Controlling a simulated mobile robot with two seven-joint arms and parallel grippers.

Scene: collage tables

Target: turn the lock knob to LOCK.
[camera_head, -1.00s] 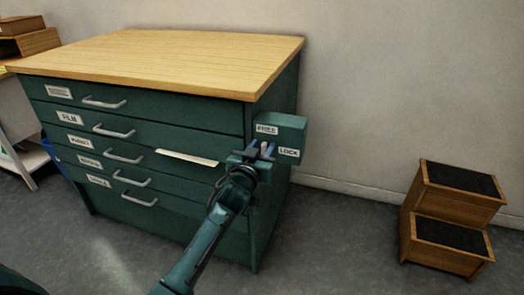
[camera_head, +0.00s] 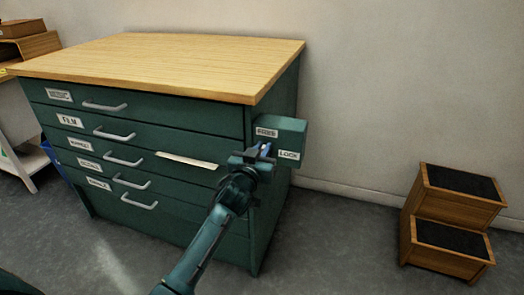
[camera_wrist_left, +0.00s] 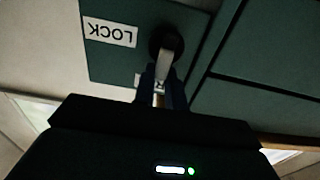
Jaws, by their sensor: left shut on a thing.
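The lock box (camera_head: 294,138) is a green block on the right front edge of the cabinet. It bears a FREE label (camera_head: 266,132) at upper left and a LOCK label (camera_head: 289,155) at lower right. My left gripper (camera_head: 262,151) is at the box front and hides the knob in the head view. In the left wrist view, upside down, the knob (camera_wrist_left: 169,44) has a dark round hub and a pale lever. My left fingers (camera_wrist_left: 162,84) are shut on the lever. The LOCK label (camera_wrist_left: 110,32) is clear of them; another label is mostly hidden behind them. My right gripper is not in view.
The green cabinet (camera_head: 200,130) has labelled drawers with metal handles and a bare wooden top (camera_head: 170,62). A pale strip (camera_head: 187,160) sits on its front, left of my gripper. A wooden step stool (camera_head: 450,215) stands at right. The floor between is clear.

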